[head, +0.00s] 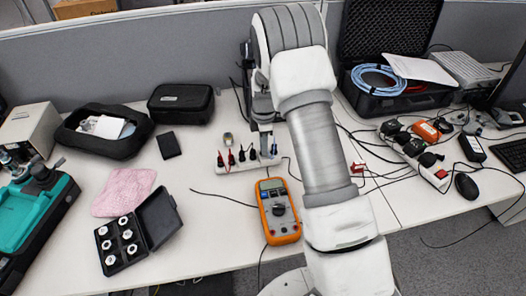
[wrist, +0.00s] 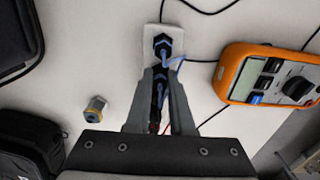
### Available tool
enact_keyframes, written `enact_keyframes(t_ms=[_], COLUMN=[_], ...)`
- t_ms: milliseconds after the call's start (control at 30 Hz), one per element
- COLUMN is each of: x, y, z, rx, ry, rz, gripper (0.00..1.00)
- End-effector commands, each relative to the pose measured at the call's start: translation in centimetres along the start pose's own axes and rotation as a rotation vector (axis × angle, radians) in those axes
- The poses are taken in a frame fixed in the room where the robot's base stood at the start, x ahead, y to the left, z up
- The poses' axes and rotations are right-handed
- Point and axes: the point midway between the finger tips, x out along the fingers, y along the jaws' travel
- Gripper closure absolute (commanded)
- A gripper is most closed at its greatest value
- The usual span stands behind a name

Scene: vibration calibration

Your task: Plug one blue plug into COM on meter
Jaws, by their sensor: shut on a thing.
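The orange multimeter (head: 278,210) lies on the white table, right of my gripper in the wrist view (wrist: 268,78). A small blue patch shows on its face; I cannot make out the COM socket. The white plug holder (head: 236,166) stands behind the meter, with red and black plugs on its left part. My gripper (wrist: 160,76) is shut on a blue plug (wrist: 159,88) at the holder. Another blue plug (wrist: 162,43) stands just beyond the fingertips. I cannot tell if the held plug is clear of the holder.
A small yellow-grey part (wrist: 95,108) lies left of the fingers. An open black case with weights (head: 140,232) and a pink cloth (head: 124,191) lie to the left. Power strips and cables (head: 415,150) crowd the right. Thin cables run around the meter.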

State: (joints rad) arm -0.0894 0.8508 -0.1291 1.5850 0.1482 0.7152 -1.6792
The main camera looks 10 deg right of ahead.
Motion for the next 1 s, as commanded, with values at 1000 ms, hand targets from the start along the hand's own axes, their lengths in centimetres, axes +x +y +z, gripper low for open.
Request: enact_keyframes(t_ms=[1000], x=[-1.03], y=[0.0], z=[0.02], rx=[0.0], ry=[0.0], rz=[0.0], gripper=[1.0])
